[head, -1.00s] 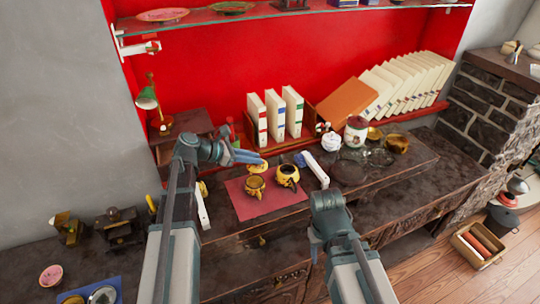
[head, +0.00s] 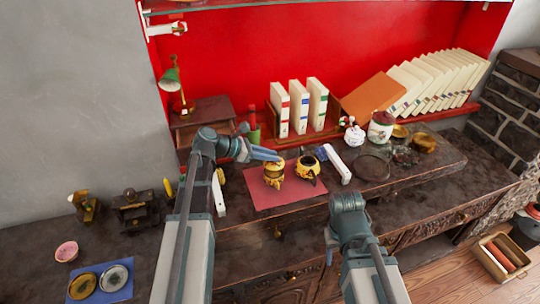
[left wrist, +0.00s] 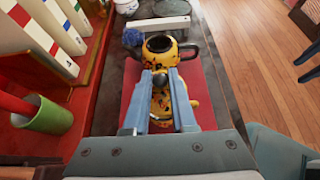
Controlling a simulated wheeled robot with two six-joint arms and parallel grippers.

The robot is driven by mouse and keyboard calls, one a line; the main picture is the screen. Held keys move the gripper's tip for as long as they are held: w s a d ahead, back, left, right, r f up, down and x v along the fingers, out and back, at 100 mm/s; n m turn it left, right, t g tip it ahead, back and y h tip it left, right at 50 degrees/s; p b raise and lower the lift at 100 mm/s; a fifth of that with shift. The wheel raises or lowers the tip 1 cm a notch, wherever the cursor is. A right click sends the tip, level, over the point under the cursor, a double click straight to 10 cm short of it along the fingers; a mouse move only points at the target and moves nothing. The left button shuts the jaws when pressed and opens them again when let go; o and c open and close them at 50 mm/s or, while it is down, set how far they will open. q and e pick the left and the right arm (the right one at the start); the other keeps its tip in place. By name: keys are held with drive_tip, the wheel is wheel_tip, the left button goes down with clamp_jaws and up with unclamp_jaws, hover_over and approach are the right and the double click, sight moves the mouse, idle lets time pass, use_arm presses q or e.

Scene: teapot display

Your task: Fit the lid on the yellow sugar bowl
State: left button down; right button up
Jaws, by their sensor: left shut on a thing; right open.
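The yellow sugar bowl (head: 274,180) with dark spots stands on the red mat (head: 262,198). Its yellow lid (head: 273,165) is at the bowl's mouth. I cannot tell if it is seated or just above the rim. My left gripper (head: 278,156) is shut on the lid from above. In the left wrist view the fingers (left wrist: 162,105) close around a dark knob (left wrist: 160,80), with the sugar bowl (left wrist: 180,112) below, partly hidden. My right gripper (head: 331,243) is open and empty, low in front of the cabinet and away from the bowl.
A yellow pot (head: 307,168) with a dark open mouth stands close right of the bowl. A white bar-shaped object (head: 337,165) lies beyond it. Books (head: 300,107) stand behind. A green cup (left wrist: 42,115) is near the left arm. Free mat lies in front of the bowl.

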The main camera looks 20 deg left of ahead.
sight(270, 162)
use_arm(q)
drive_tip(key=shift+f+b, duration=1.25)
drive_tip(key=shift+f, duration=0.35)
drive_tip(key=shift+f+b, duration=0.25)
drive_tip(key=shift+b, duration=0.05)
drive_tip(key=c, duration=0.7)
unclamp_jaws()
drive_tip(key=shift+o, duration=0.2)
drive_tip(key=p+v, duration=0.6)
drive_tip(key=v, duration=0.7)
drive_tip(key=shift+s+a+r+p, duration=0.2)
drive_tip(key=shift+s+a+p, duration=0.05)
drive_tip(key=shift+a+p, duration=0.1)
drive_tip(key=shift+d, duration=0.1)
